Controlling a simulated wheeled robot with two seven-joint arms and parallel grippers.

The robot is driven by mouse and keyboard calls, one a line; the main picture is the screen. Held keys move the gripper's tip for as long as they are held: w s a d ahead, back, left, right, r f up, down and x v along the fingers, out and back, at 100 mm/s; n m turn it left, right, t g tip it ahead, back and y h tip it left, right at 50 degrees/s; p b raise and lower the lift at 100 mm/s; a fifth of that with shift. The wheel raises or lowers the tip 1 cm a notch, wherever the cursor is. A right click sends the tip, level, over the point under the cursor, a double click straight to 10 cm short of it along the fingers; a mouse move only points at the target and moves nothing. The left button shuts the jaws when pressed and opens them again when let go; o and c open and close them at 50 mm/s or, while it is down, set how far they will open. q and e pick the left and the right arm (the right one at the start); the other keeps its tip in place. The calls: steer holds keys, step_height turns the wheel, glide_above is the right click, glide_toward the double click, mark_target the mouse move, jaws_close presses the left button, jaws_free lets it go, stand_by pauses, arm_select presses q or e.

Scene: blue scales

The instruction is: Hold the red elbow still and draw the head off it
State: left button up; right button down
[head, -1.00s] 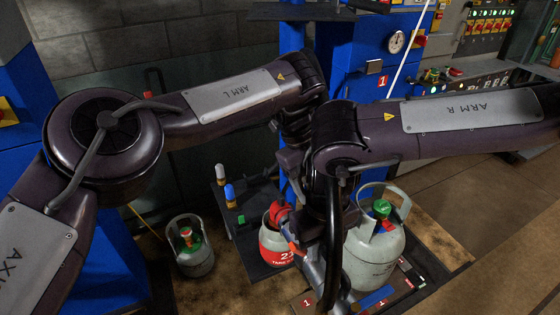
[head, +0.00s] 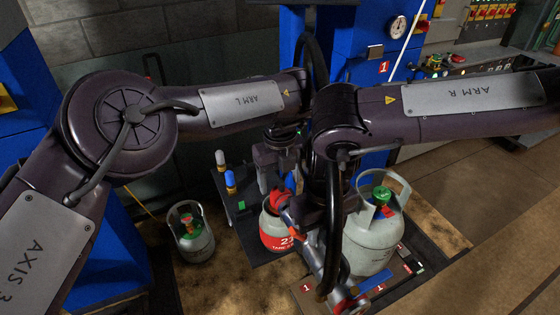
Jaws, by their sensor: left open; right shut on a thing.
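The red elbow (head: 281,200) shows over the top of the small grey-and-red cylinder (head: 277,236). My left gripper (head: 264,182) points down just left of and above the elbow. It is open and appears empty. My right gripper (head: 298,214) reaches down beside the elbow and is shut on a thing. Its fingertips are largely hidden by my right wrist and a black hose loop. A grey metal piece, which looks like the head (head: 327,268), slants down to the right below that wrist, with orange near its upper end. I cannot tell whether it touches the elbow.
A large grey cylinder (head: 372,243) with a green valve stands close on the right. A smaller cylinder (head: 194,241) stands apart on the left. Blue-topped (head: 230,180) and white-topped (head: 220,160) pieces stand on the dark plate behind. Blue cabinets close off the back.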

mark_target(343, 259)
arm_select(q)
steer(key=shift+f, duration=1.4)
steer(key=shift+c, duration=0.2)
steer(key=c, duration=1.1)
arm_select(e)
steer(key=shift+s, duration=0.1)
arm_select(q)
steer(key=shift+r, duration=0.1)
arm_select(e)
steer(key=shift+s+d, duration=0.45)
steer(key=shift+s, duration=0.7)
steer(key=shift+s+d, duration=0.4)
steer(key=shift+s, duration=0.75)
steer(key=shift+s+d, duration=0.45)
steer(key=shift+s, duration=0.7)
arm_select(q)
steer(key=shift+w, duration=0.1)
arm_select(e)
steer(key=shift+r, duration=0.15)
steer(key=shift+r, duration=4.85)
